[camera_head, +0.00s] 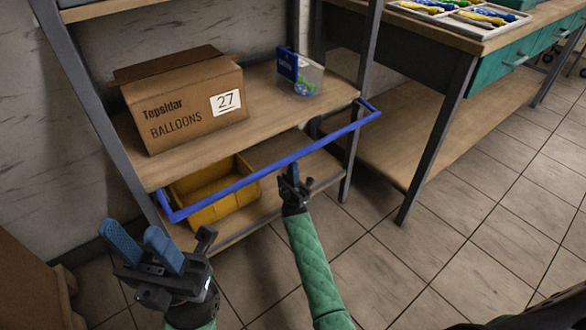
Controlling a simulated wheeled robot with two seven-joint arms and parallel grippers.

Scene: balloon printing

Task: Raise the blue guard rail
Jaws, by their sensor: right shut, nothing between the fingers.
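The blue guard rail (238,185) runs across the front of the shelf unit, from the left post to beyond the right post. Its bar hangs at about the height of the shelf with the balloon box, in front of that shelf's edge. My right gripper (292,169) is shut and empty, its fingertips just below the bar near its middle; I cannot tell whether they touch. My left gripper (130,230) is open and empty at the lower left, in front of the shelf's left post and apart from the rail.
A cardboard balloon box (190,108) and a small clear pack with a blue label (297,72) stand on the shelf (262,88). A yellow bin (212,212) sits on the level below. A workbench (452,22) with a balloon tray stands at right. Tiled floor is open in front.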

